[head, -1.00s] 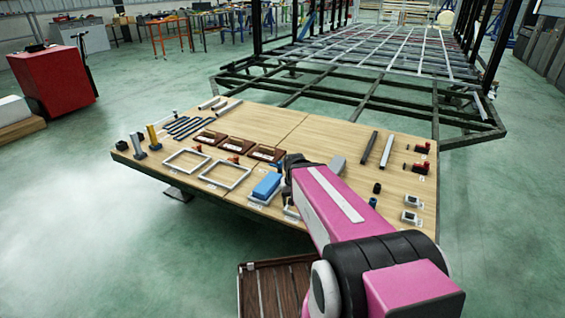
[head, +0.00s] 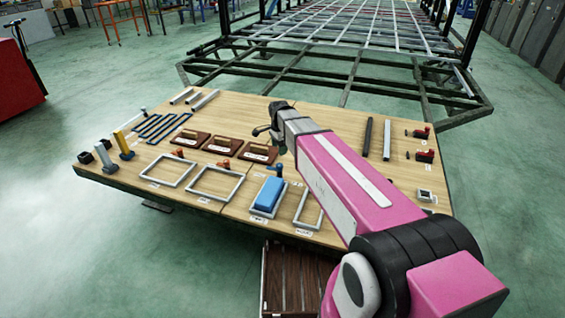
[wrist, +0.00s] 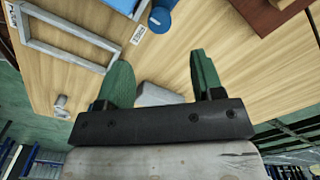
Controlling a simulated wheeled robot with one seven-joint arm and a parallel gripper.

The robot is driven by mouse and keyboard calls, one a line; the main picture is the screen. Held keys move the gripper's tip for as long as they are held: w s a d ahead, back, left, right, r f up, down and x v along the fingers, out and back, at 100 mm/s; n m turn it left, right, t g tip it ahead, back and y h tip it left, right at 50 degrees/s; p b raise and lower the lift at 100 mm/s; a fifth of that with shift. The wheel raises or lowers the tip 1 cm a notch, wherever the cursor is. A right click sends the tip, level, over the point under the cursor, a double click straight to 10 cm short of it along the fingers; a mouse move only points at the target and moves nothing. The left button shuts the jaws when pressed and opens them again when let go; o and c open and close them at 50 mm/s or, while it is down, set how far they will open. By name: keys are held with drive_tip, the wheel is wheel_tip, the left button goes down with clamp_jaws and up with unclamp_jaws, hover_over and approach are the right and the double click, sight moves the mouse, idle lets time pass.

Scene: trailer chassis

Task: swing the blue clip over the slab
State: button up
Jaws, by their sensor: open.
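The blue clip (head: 279,169) stands at the back edge of a blue slab (head: 269,193), which lies in a pale frame on the wooden table. In the wrist view the blue clip (wrist: 162,16) shows at the top, with part of the blue slab (wrist: 124,4) to its left. My gripper (head: 264,126) is above the table, behind and apart from the clip in the head view. Its green fingers (wrist: 160,60) are spread and nothing is held between them. A grey block shows beyond the finger bases.
The table (head: 315,130) also carries empty pale frames (head: 214,182), brown blocks (head: 222,147) with red clips beside them, blue strips, and dark and pale bars. A dark trailer chassis (head: 300,62) stands behind. My arm covers part of the table's right side.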

sight(280, 165)
wheel_tip(280, 165, down, 10)
drive_tip(key=shift+r, duration=0.15)
idle(0.3)
drive_tip(key=c, duration=0.9)
